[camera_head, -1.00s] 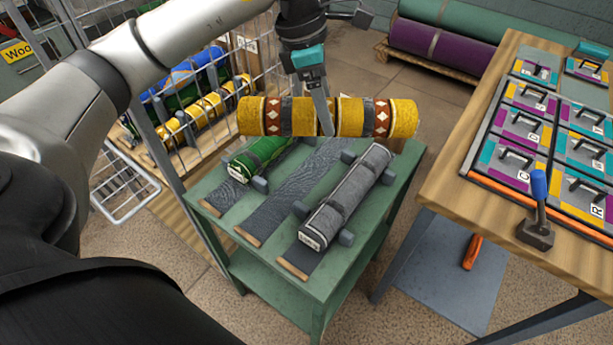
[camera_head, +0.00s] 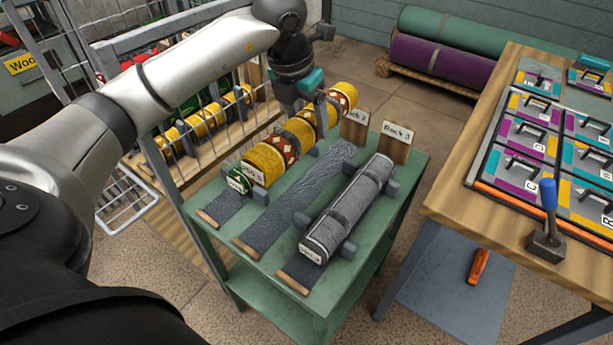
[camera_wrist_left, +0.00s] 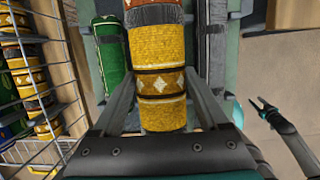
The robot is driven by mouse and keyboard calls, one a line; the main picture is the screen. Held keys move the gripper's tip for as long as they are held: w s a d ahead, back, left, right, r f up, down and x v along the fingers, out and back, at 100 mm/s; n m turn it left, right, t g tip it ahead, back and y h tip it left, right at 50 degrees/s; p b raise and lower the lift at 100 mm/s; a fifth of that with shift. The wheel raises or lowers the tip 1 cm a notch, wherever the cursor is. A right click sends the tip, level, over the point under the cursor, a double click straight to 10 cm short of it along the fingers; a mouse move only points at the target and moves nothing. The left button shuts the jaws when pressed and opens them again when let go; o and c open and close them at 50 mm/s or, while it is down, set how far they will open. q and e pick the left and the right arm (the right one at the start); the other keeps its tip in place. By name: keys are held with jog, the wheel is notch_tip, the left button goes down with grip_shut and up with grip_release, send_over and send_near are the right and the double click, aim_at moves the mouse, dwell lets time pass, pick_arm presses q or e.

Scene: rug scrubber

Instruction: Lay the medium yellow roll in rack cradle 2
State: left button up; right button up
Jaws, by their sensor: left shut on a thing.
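The medium yellow roll (camera_head: 266,162), with red-brown diamond bands and dark bands, is held by my left gripper (camera_head: 321,122). The left wrist view shows the roll (camera_wrist_left: 162,60) between the two fingers. In the head view it lies lengthwise along the rack, over the green roll and the left edge of the middle cradle. Rack cradle 2 (camera_head: 278,217) is the middle dark strip, empty along its visible length. Any gap below the roll is unclear. My right gripper (camera_wrist_left: 264,106) shows small at the right of the wrist view, its tips apart.
A green roll (camera_head: 238,182) lies in the left cradle, mostly hidden. A grey roll (camera_head: 345,213) lies in the right cradle between dark blocks. Label boards (camera_head: 396,140) stand at the back. A wire cage (camera_head: 205,125) stands close left; a wooden table (camera_head: 450,190) stands right.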

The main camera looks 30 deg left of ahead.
aim_at(296, 139)
pick_arm(q)
jog(key=shift+f+b, duration=1.9)
jog(key=shift+f, duration=5.15)
pick_arm(e)
jog(key=w+a+r, duration=0.4)
jog(key=w+r, duration=0.1)
jog(key=shift+w+a+r+y, duration=0.3)
jog(key=shift+w+a+r, duration=0.05)
jog(key=shift+w+a, duration=0.05)
pick_arm(q)
jog(key=shift+f, duration=0.1)
jog(key=o, duration=1.5)
jog(key=shift+c, duration=0.2)
pick_arm(e)
jog(key=shift+w+r, duration=0.15)
jog(key=shift+r, duration=0.05)
pick_arm(q)
jog(key=p+v, duration=0.3)
jog(key=v, duration=0.8)
jog(key=shift+s+r+p, duration=0.25)
jog(key=shift+r+p, duration=0.15)
jog(key=shift+r, duration=0.2)
pick_arm(e)
jog(key=s+d+f, duration=0.4)
jog(key=s+f, duration=0.1)
jog(key=f, duration=0.1)
jog(key=shift+s+d, duration=0.15)
jog(key=shift+s, duration=0.1)
